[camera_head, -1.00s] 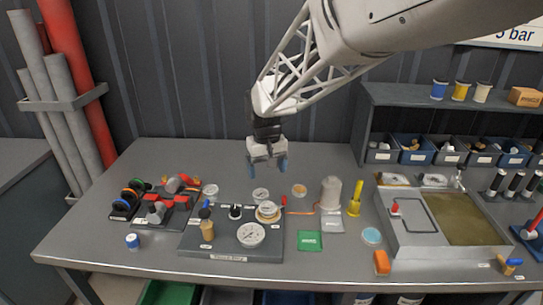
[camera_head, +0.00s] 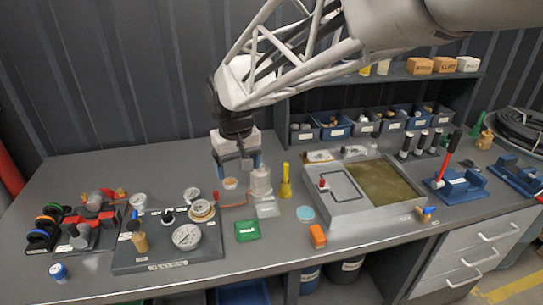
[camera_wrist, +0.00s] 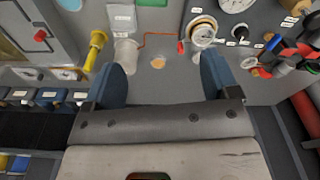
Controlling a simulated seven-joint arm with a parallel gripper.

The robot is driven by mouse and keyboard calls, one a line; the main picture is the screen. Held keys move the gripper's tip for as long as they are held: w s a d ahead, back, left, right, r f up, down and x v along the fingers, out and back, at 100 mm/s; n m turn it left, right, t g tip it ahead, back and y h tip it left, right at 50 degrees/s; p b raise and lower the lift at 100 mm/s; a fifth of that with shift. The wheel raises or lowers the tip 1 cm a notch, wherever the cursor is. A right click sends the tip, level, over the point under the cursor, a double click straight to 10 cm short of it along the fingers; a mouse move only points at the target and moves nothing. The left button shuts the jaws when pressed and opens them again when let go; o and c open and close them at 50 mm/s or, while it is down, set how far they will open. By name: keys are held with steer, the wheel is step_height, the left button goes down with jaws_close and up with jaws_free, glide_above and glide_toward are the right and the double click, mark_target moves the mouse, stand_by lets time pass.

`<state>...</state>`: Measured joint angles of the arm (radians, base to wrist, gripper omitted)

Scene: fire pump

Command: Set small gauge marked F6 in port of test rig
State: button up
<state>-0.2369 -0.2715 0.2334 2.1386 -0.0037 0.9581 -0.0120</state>
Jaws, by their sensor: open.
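The test rig is a dark grey plate (camera_head: 205,250) at the front left of the bench, with a large white dial gauge (camera_head: 186,237) on it. A smaller brass-rimmed gauge (camera_head: 201,209) stands at its back right. Two small round white-faced pieces, likely small gauges, lie behind the plate, one at left (camera_head: 138,201) and one near the middle (camera_head: 194,194). No F6 mark is legible. My gripper (camera_head: 237,180) is open and empty, pointing down above the bench, right of the rig.
A white cylinder (camera_head: 261,182) and a yellow tool (camera_head: 286,182) stand right of my gripper. A green packet (camera_head: 247,231) lies in front. A grey tray unit (camera_head: 345,208) fills the bench farther right, with bins (camera_head: 335,127) behind. The bench's back left is clear.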

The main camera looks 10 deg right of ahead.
steer(key=s+d+m, duration=0.1)
steer(key=s+d, duration=0.5)
steer(key=s, duration=0.4)
steer(key=s+d+m+t, duration=0.1)
steer(key=s+d+m, duration=0.1)
steer(key=s+d, duration=0.4)
steer(key=s, duration=0.5)
steer(key=shift+s+d+t, duration=0.2)
steer(key=shift+d+t, duration=0.1)
stand_by(1.1)
